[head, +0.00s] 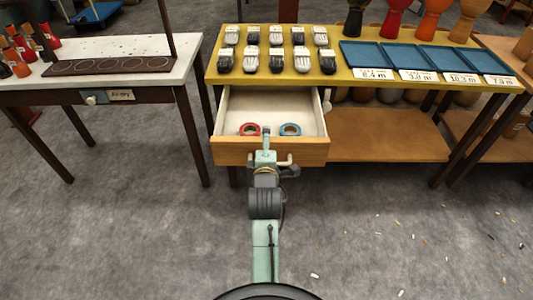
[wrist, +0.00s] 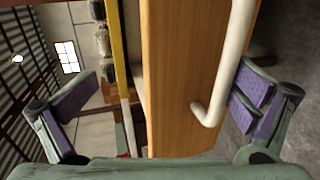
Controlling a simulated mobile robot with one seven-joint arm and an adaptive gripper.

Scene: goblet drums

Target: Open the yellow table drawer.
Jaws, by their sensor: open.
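The yellow table (head: 335,66) has its wooden drawer (head: 225,151) pulled well out, with the pale interior showing. A red ring (head: 243,130) and a blue ring (head: 290,130) lie inside. My gripper (head: 266,158) is at the drawer front and partly hides its white handle (head: 285,162). In the wrist view, my open gripper (wrist: 170,92) has its fingers wide apart. The drawer front (wrist: 170,75) and the white bar handle (wrist: 237,65) lie between them. The right finger is close beside the handle; whether it touches is unclear.
A white-topped table (head: 125,58) with a shut drawer stands at left. A wooden lower shelf (head: 385,135) is right of the drawer. The grey floor in front is mostly clear, with small scraps at right.

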